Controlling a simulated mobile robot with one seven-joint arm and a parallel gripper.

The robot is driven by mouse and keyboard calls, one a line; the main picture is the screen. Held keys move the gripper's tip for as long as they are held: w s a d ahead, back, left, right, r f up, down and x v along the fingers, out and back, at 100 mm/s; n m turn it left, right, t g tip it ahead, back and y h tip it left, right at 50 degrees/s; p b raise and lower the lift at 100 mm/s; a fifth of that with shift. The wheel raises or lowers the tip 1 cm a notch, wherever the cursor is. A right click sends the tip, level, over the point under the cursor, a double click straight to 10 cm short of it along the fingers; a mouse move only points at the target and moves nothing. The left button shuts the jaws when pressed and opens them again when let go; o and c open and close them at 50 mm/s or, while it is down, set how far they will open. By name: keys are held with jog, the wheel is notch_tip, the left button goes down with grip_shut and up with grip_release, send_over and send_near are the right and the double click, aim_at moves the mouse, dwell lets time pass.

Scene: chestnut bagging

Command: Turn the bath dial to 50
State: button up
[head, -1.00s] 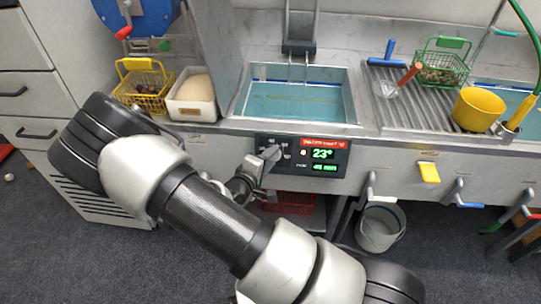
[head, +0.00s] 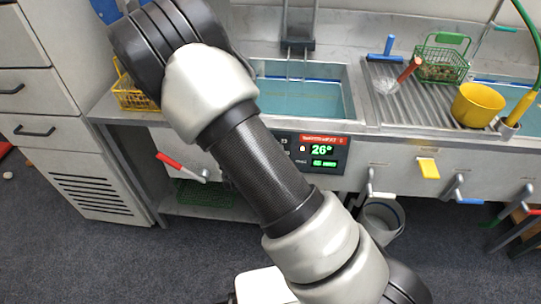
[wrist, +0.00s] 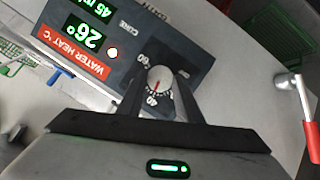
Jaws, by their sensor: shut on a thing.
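In the wrist view the line points down the picture, near the mark 40. My gripper (wrist: 160,92) is shut on the dial, one dark finger on each side. The panel's green display (wrist: 90,35) reads 26° beside the red water heat label. In the head view the display (head: 321,150) also reads 26°; my arm hides the dial and gripper there. The water bath (head: 310,97) lies above the panel.
A red-handled lever (head: 182,167) sticks out of the counter front, left of the panel; its red handle (wrist: 310,140) shows at the right in the wrist view. A yellow wire basket (head: 132,97) stands on the left counter. A yellow cup (head: 478,106) and green basket (head: 441,64) stand at right.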

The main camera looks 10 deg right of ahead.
jog(key=m+y+b, duration=0.1)
jog(key=m+b, duration=0.1)
jog(key=b, duration=0.1)
jog(key=m+y+b, duration=0.1)
jog(key=m+b, duration=0.2)
jog(key=b, duration=0.1)
jog(key=d+m+t+y+b, duration=0.1)
jog(key=m+b, duration=0.2)
jog(key=b, duration=0.1)
jog(key=shift+s+y, duration=0.15)
jog(key=shift+y, duration=0.15)
dwell(0.4)
jog(key=o, duration=1)
jog(key=shift+o, duration=0.2)
jog(key=shift+r, duration=0.1)
